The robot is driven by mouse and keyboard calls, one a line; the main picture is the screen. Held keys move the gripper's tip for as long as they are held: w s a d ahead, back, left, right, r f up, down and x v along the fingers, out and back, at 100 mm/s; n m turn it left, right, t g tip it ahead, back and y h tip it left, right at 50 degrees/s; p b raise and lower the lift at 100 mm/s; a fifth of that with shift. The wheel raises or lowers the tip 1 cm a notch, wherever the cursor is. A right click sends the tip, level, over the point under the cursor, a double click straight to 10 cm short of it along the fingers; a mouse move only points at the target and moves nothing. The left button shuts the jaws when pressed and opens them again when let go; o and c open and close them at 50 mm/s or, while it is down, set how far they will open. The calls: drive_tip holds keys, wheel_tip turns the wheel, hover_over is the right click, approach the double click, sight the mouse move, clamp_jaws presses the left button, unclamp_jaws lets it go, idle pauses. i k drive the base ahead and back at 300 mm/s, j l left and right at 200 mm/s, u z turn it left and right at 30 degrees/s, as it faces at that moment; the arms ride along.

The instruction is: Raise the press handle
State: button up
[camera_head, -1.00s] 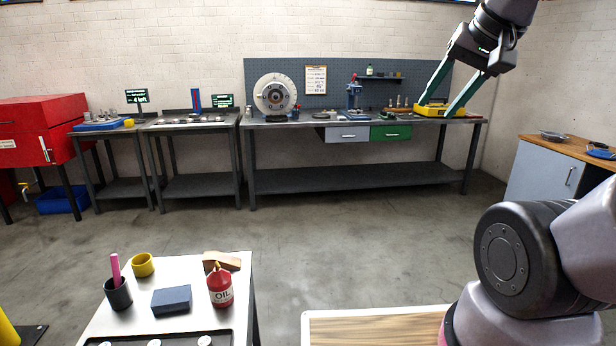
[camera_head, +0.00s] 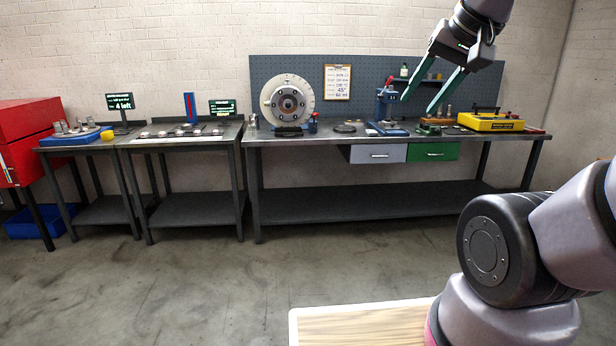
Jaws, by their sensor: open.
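A small blue press (camera_head: 386,106) stands on the long workbench against the back wall, right of the round rotor.
The long workbench (camera_head: 300,140) carries the rotor (camera_head: 287,101) and a yellow case (camera_head: 491,122). Two smaller tables with displays stand to its left, beside a red cabinet (camera_head: 30,138). The floor (camera_head: 220,285) before the benches is clear.

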sight(379, 96)
drive_tip(key=i, duration=2.05)
drive_tip(key=i+z, duration=0.15)
drive_tip(key=i, duration=0.35)
drive_tip(key=i+j+z, duration=0.15)
drive_tip(key=i, duration=0.3)
drive_tip(key=i+j+z, duration=0.15)
drive_tip(key=i, duration=0.35)
drive_tip(key=i+j+z, duration=0.2)
drive_tip(key=i, duration=0.25)
